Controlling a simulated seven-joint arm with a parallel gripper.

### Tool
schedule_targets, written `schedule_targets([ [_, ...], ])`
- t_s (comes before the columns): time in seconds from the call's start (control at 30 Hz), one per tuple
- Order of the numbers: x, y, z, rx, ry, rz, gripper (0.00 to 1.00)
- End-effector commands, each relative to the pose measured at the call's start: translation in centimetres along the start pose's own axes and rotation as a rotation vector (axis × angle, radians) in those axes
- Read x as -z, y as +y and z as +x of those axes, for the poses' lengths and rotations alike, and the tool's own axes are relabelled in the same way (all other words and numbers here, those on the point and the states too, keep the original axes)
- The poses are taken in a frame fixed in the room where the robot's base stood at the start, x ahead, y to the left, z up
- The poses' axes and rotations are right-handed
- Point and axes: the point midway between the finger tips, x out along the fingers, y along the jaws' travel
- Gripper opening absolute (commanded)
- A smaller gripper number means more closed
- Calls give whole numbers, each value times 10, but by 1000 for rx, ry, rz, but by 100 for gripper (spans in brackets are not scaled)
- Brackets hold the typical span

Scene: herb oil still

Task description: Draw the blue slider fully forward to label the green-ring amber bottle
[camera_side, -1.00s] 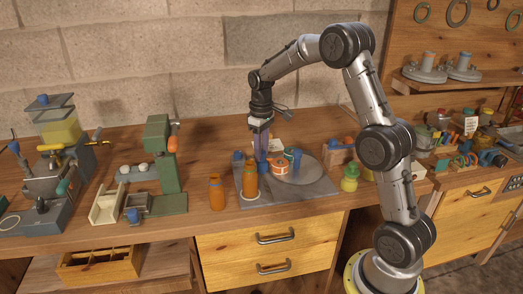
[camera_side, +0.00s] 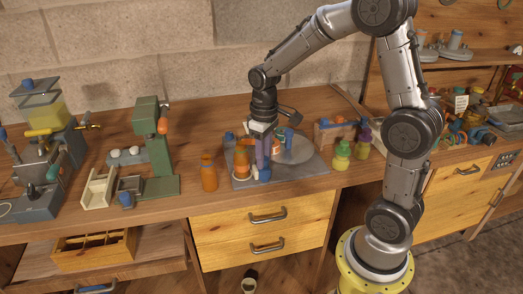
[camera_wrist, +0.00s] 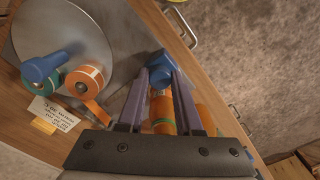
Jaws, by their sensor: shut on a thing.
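The blue slider (camera_wrist: 160,63) is a small blue block at the front of the grey labelling plate (camera_side: 300,172). My gripper (camera_side: 264,168) is shut on it, with its purple fingers (camera_wrist: 165,80) on either side. The slider also shows low at the fingertips in the side view (camera_side: 264,175). An amber bottle (camera_side: 241,166) stands on the plate just left of my fingers. A second amber bottle (camera_side: 209,177) stands on the bench left of the plate.
An orange label roll (camera_wrist: 85,80) and a blue knob (camera_wrist: 42,68) sit on the plate near a round disc, beside a note card (camera_wrist: 52,113). Green-yellow bottles (camera_side: 341,156) stand right of the plate. A green press (camera_side: 152,150) stands left.

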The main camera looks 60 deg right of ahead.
Motion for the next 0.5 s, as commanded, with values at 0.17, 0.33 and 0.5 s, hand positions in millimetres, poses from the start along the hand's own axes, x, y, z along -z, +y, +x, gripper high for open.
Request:
schedule_targets([
  [0.17, -3, -4, -1, 9, -8, 2, 0],
  [0.33, -3, -4, -1, 10, -9, 2, 52],
  [0.5, -2, -3, 0, 8, -8, 1, 64],
])
